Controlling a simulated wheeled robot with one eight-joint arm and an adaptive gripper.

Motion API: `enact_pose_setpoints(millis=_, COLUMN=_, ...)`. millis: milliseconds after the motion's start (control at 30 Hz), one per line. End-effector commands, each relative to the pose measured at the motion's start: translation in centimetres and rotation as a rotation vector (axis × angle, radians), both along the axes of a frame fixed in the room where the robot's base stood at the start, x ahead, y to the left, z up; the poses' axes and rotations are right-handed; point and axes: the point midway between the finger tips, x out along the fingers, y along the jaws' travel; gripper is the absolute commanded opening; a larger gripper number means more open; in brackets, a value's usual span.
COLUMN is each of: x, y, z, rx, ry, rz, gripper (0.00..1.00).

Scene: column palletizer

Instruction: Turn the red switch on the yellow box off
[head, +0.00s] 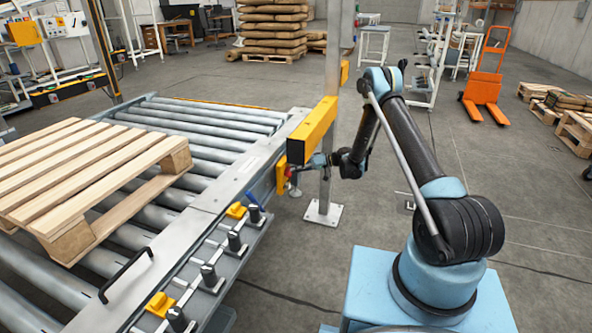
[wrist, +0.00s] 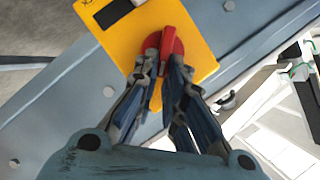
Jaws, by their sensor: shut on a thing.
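The yellow box (wrist: 196,28) fills the upper middle of the wrist view, fixed to a blue-grey metal beam. A dark rectangle is on its face. The red switch (wrist: 167,42) is a round knob with a raised handle, which stands nearly upright in the picture. My gripper (wrist: 163,66) has its two fingers closed on either side of the handle. The fingertips hide part of the switch. In the head view the yellow box (head: 281,177) is on the conveyor's right side, with my gripper (head: 294,174) against its face and the switch mostly hidden.
A long yellow housing (head: 312,131) sits just above the box. A grey post (head: 332,90) stands close beside my arm. The roller conveyor (head: 207,140) carries a wooden pallet (head: 80,180). An orange hand truck (head: 487,85) stands far right; the floor between is mostly clear.

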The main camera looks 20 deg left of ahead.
Motion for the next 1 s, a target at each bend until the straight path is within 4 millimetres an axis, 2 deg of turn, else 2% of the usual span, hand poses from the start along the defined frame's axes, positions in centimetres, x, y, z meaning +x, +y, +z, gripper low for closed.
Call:
enact_pose_setpoints(millis=100, x=0.7, y=-0.2, z=-0.4, rx=0.01, ry=0.107, rz=-0.008, gripper=0.0)
enact_pose_setpoints(millis=600, x=1.2, y=-0.2, z=-1.8, rx=0.044, ry=0.543, rz=-0.008, gripper=0.0)
enact_pose_setpoints(millis=1000, x=1.2, y=-0.1, z=-2.3, rx=0.058, ry=0.726, rz=-0.008, gripper=0.0)
